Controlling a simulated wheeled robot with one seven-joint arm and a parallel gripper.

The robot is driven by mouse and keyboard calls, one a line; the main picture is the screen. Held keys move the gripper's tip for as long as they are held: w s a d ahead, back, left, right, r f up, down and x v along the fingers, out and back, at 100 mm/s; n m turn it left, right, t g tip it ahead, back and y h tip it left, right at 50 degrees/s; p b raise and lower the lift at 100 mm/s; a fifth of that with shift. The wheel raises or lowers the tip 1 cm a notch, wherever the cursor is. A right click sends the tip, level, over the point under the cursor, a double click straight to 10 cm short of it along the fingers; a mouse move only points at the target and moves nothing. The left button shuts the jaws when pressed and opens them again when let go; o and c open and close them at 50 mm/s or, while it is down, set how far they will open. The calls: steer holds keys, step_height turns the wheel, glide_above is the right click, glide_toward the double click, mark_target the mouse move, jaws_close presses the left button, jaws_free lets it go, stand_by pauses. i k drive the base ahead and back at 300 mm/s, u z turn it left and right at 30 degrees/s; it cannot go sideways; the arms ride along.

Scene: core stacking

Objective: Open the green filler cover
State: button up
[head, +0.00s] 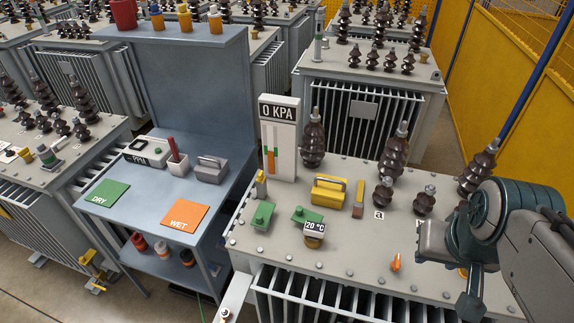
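Two green pieces lie on the grey top of the near transformer (345,262) in the head view. One green piece (263,215) is at the left, near the edge. My gripper (430,243) is at the right, over the transformer's right part, well apart from both green pieces. Its fingers are not clear, so I cannot tell whether it is open.
A yellow handled block (328,190), brown bushings (394,152) and a 0 KPA gauge (279,140) stand behind the green pieces. An orange piece (396,263) is near the front. A blue-grey bench (153,207) with DRY and WET pads is at left.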

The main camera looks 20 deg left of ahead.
mark_target(263, 213)
steer(key=z, duration=0.05)
steer(key=k, duration=0.25)
steer(key=u, duration=1.25)
